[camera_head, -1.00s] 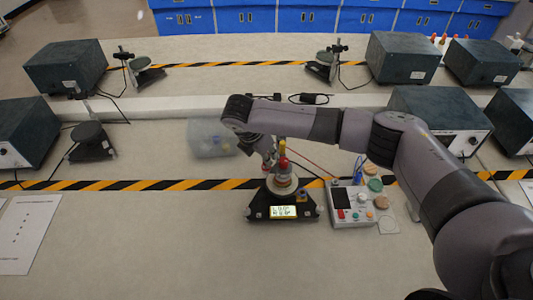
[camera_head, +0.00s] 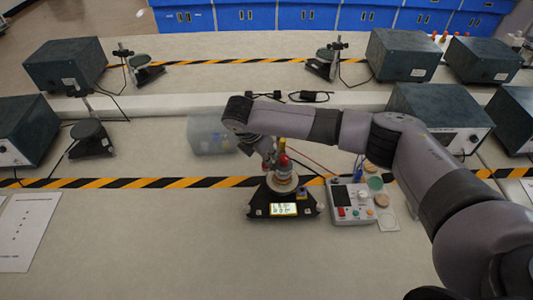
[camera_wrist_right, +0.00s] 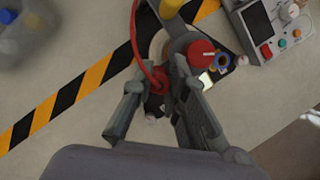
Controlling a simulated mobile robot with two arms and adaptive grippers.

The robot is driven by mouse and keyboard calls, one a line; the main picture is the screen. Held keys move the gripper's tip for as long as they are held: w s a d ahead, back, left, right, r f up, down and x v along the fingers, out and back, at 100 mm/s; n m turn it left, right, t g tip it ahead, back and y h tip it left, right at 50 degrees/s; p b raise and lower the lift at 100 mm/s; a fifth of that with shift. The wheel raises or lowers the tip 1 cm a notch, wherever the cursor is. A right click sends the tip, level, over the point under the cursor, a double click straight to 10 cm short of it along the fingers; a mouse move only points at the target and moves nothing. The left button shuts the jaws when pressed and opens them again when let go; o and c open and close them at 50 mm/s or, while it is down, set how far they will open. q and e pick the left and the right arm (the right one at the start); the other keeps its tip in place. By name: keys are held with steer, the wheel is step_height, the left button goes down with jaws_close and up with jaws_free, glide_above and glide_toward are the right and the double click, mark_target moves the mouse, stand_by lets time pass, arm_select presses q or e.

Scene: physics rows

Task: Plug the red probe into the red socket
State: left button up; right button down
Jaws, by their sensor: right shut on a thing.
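My right gripper (camera_head: 268,158) is above the left side of a black-based instrument (camera_head: 258,205) with a lit display and a round pale plate. In the right wrist view my gripper (camera_wrist_right: 158,82) is shut on the red probe (camera_wrist_right: 157,76), which lies between its fingers. A red cable rises from the probe. A red-capped cylinder (camera_wrist_right: 202,49), possibly the red socket, stands just right of the fingers; its red top (camera_head: 283,159) also shows in the head view. I cannot tell whether the probe touches it. The probe's tip is hidden. My left gripper is out of view.
A grey meter box (camera_head: 352,212) with coloured knobs stands right of the instrument. A clear bin (camera_head: 205,135) is behind left. A yellow and black striped strip (camera_head: 100,184) crosses the table.

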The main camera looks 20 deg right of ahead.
steer(key=shift+f, duration=0.1)
steer(key=c, duration=1.5)
jaws_free()
steer(key=shift+o, duration=1.3)
step_height(320, 180, up, 5)
steer(key=p, duration=0.5)
steer(key=shift+p, duration=0.4)
steer(key=shift+r+p, duration=0.65)
steer(key=shift+r, duration=0.65)
